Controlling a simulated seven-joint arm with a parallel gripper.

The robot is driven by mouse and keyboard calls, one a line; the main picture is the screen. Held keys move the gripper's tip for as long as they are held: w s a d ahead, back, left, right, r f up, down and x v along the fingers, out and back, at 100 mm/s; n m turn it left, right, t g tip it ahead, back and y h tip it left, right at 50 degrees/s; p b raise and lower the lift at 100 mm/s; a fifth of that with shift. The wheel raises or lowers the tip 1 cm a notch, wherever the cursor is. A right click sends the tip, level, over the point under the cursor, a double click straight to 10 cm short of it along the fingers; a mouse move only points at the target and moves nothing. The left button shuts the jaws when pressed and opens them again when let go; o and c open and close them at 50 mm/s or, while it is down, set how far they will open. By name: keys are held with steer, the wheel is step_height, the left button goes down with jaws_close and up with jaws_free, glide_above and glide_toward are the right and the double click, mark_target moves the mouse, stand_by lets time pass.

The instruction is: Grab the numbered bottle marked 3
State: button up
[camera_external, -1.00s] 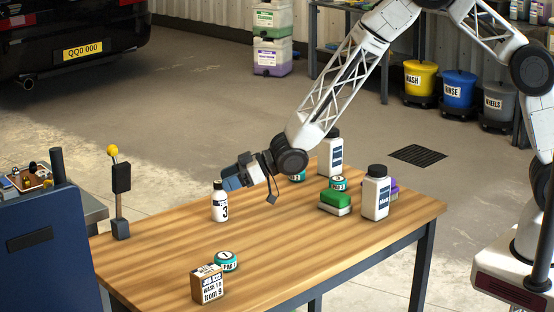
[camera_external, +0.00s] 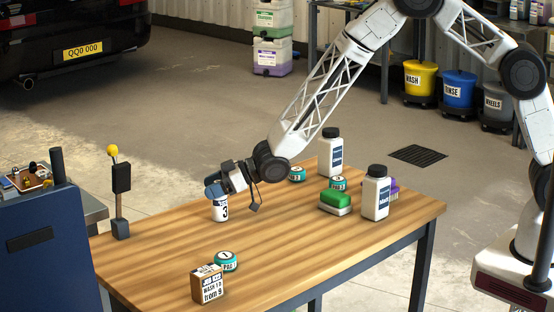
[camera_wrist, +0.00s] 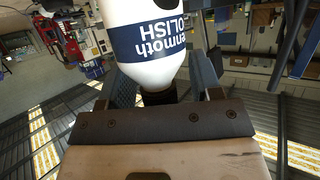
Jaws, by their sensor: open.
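The small white bottle marked 3 (camera_external: 220,210) stands upright on the wooden table, left of the middle. My gripper (camera_external: 214,188) is at its top, and the blue fingers hide its cap in the external view. The fingers are open. Whether either touches the bottle cannot be told.
Two larger white bottles (camera_external: 376,197) (camera_external: 330,155) stand at the right of the table with a green sponge (camera_external: 336,199) and round teal tins (camera_external: 338,184). A numbered tin (camera_external: 226,261) and a lettered box (camera_external: 208,284) are at the front. The table's middle is clear.

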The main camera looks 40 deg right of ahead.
stand_by(0.4)
jaws_close()
